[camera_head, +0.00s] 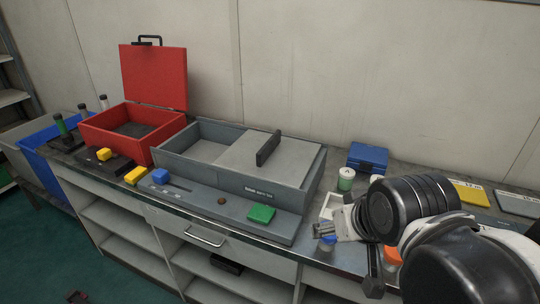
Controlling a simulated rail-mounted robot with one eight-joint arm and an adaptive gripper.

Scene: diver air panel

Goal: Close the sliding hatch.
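The sliding hatch (262,168) is a light grey flat panel with an upright dark handle (268,148). It lies over the right part of the grey box (310,178), and the left part of the box is open, showing its inside. My gripper (322,230) is at the lower right of the box, beyond its right front corner and apart from the hatch handle. It is small and seen from the side, so I cannot tell whether its fingers are open or shut.
The box's front ledge carries a blue knob (160,176), a small brown knob (222,201) and a green block (262,214). An open red case (155,78) stands at left.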

